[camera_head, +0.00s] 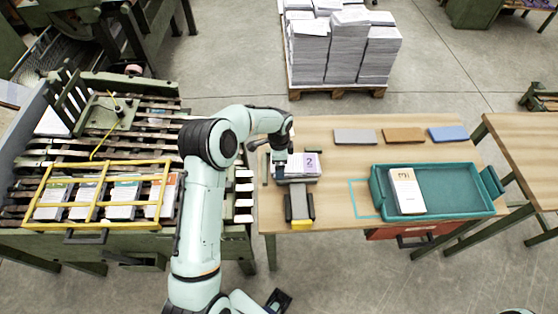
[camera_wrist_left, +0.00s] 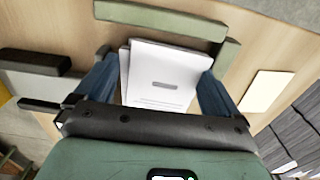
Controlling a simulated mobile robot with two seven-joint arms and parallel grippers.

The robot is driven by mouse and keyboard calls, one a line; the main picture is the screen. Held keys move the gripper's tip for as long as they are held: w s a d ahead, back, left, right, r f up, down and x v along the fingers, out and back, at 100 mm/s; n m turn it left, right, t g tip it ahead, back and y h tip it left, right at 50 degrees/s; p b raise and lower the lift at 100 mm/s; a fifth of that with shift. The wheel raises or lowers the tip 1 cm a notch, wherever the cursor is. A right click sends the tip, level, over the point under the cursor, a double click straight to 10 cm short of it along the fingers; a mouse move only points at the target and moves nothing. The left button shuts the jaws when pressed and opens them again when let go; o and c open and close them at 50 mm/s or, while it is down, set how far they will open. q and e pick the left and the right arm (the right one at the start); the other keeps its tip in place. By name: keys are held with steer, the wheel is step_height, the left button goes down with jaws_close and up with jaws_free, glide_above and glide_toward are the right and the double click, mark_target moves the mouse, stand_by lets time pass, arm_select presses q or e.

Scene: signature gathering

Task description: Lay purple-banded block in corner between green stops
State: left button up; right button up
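The purple-banded block (camera_head: 311,163), pale with a purple "2" on its end, is at the left end of the wooden table. My left gripper (camera_head: 280,168) is at its left side, pointing down. In the left wrist view a white block (camera_wrist_left: 165,75) fills the space between the blue fingers (camera_wrist_left: 160,88), which appear to press on both sides; its purple band does not show. An edge of another pale layer shows beneath it. One long green stop (camera_wrist_left: 160,18) runs beyond the block, apart from it; a shorter green stop (camera_wrist_left: 228,55) is at its right.
A grey and yellow device (camera_head: 299,207) stands just in front of the block. A teal tray (camera_head: 450,190) holding an orange-marked block (camera_head: 406,190) is to the right. Grey (camera_head: 355,136), brown (camera_head: 403,135) and blue (camera_head: 448,133) slabs lie along the back. The table middle is clear.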

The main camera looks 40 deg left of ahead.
arm_select(q)
steer(key=shift+w+a+r, duration=0.1)
steer(key=shift+r, duration=0.05)
step_height(320, 180, up, 13)
steer(key=p, duration=0.1)
stand_by(0.3)
stand_by(0.5)
